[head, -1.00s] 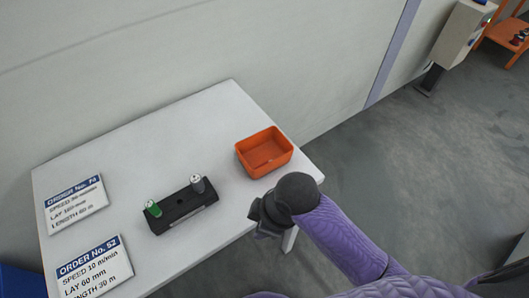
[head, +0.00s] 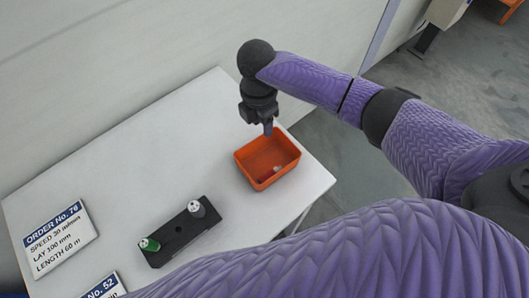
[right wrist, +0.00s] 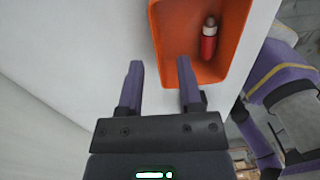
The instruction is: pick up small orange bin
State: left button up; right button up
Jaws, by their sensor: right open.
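The small orange bin (head: 251,176) stands on the white table near its right end. In the right wrist view the bin (right wrist: 215,75) is at the top right, with a small red object with a pale top (right wrist: 209,40) inside. My right gripper (head: 268,130) is above the bin's far rim, pointing down. In the right wrist view my right gripper (right wrist: 160,63) is open and empty. One finger shows over the bin's inside and the other over the white table, with the bin's wall between them in the picture. Contact cannot be told. My left gripper is out of view.
A black holder (head: 179,232) with a green-marked and a grey-topped piece stands left of the bin on the white table (head: 130,150). Order signs (head: 58,238) lie at the left. The wall is close behind the table. My arm crosses the foreground.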

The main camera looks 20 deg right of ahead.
aim_at(258, 140)
jog(key=f, duration=0.2)
jog(key=f+b, duration=0.1)
jog(key=f, duration=0.1)
jog(key=a+f+b, duration=0.1)
jog(key=f, duration=0.1)
jog(key=shift+s+f, duration=0.15)
jog(key=shift+f, duration=0.25)
jog(key=shift+f+b, duration=0.3)
jog(key=shift+b, duration=0.05)
jog(key=shift+r, duration=0.15)
jog(key=shift+c, duration=0.2)
grip_shut()
